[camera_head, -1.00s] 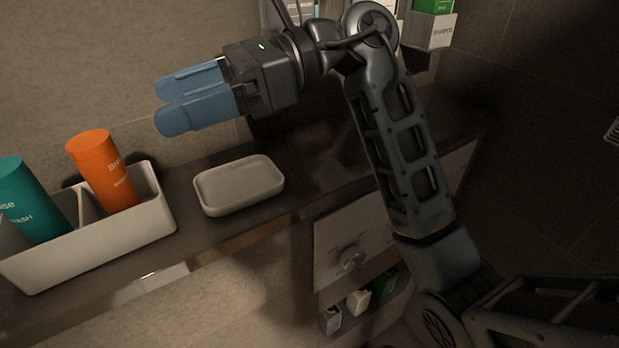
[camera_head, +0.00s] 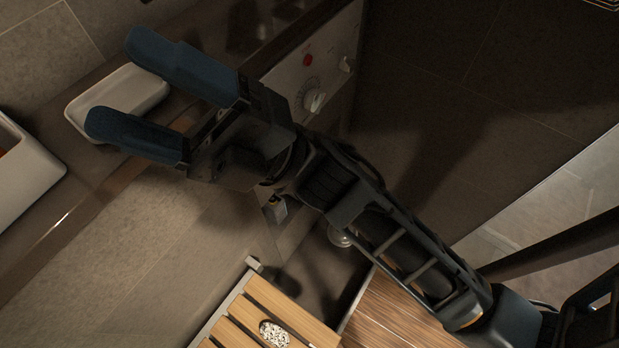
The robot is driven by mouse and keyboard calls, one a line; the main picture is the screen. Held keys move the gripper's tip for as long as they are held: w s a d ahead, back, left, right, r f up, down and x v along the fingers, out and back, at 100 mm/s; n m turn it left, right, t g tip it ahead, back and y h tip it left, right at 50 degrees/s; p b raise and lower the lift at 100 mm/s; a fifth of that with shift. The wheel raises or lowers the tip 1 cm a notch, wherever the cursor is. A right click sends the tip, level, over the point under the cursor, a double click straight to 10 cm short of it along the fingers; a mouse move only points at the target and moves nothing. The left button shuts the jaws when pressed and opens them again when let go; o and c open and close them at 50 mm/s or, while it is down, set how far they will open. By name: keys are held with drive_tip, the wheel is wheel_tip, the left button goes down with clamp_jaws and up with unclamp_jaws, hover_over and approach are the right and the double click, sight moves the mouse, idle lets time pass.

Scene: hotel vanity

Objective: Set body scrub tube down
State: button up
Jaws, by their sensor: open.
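My gripper (camera_head: 118,82) is open, its two blue fingers spread with nothing between them. It reaches to the upper left, and its fingers overlap the view of the soap dish (camera_head: 118,97); I cannot tell the height gap. The body scrub tube is not clearly in view. Only a small orange patch (camera_head: 5,140) shows inside the white caddy (camera_head: 30,183) at the left edge, where an orange tube stood in the earlier view. Its lettering is out of frame now.
The dark counter (camera_head: 85,205) runs diagonally at the left. A panel with a red button and knobs (camera_head: 314,100) is beyond my gripper. A slatted wooden surface (camera_head: 255,310) with a white speckled oval is below. Dark tiled wall fills the upper right.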

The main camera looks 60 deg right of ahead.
drive_tip(key=s+d+f+m+g+h, duration=0.2)
drive_tip(key=s+d+f+m+h, duration=0.3)
drive_tip(key=s+f+m+h, duration=0.4)
drive_tip(key=s+d+f+m+g+h, duration=0.2)
drive_tip(key=s+d+f+m+h, duration=0.3)
drive_tip(key=s+f+m+h, duration=0.5)
drive_tip(key=m, duration=0.7)
drive_tip(key=shift+s+f+m+g+h, duration=0.3)
drive_tip(key=shift+s+f+m+g, duration=0.05)
drive_tip(key=shift+m+g, duration=0.05)
